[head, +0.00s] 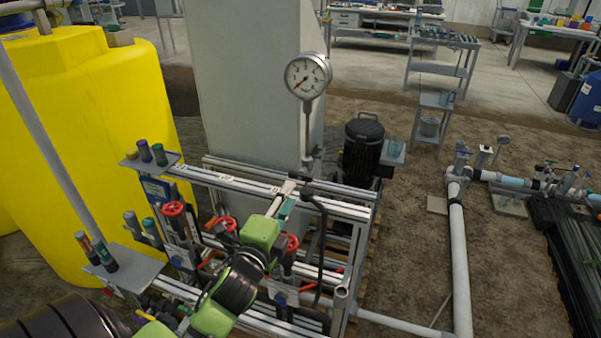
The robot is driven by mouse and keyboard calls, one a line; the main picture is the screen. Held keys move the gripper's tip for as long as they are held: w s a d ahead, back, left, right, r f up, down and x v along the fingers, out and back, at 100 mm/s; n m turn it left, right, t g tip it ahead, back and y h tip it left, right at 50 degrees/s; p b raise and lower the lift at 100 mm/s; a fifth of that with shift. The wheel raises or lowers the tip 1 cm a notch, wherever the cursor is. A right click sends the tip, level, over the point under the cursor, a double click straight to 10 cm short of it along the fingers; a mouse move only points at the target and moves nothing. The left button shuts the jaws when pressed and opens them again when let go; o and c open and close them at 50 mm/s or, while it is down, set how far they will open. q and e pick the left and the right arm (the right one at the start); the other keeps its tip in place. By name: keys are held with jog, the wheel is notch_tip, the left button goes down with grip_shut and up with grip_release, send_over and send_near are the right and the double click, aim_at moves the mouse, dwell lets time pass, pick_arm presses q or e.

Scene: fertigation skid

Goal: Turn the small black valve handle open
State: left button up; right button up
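A white-faced pressure gauge (308,77) stands upright on a thin metal stem (307,125) above the skid's top rail. A small dark fitting (317,164) shows at the foot of the stem. It may include the small black valve handle, but the handle is too small to make out clearly. My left gripper (298,182) reaches up from the lower left to just below the gauge stem, close to this fitting. Its fingers are small and partly merged with the parts behind, so contact and opening are unclear. My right gripper is not in view.
A big yellow tank (85,110) stands at left, a grey panel (245,75) behind. A black pump motor (363,148) stands behind the frame.

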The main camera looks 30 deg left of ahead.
aim_at(300, 178)
pick_arm(q)
jog(key=x, duration=0.4)
jog(key=shift+w+r+p, duration=0.1)
jog(key=shift+w+p, duration=0.15)
jog(key=shift+p, duration=0.1)
jog(key=x, duration=0.4)
jog(key=shift+p, duration=0.4)
jog(key=shift+w+a+f, duration=0.1)
jog(key=shift+w+f, duration=0.15)
jog(key=shift+w, duration=0.3)
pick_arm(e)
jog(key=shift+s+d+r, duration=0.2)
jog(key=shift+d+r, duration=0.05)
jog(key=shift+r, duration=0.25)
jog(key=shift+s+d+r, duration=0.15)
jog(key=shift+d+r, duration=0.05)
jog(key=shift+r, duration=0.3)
pick_arm(q)
jog(key=shift+s, duration=0.1)
grip_shut()
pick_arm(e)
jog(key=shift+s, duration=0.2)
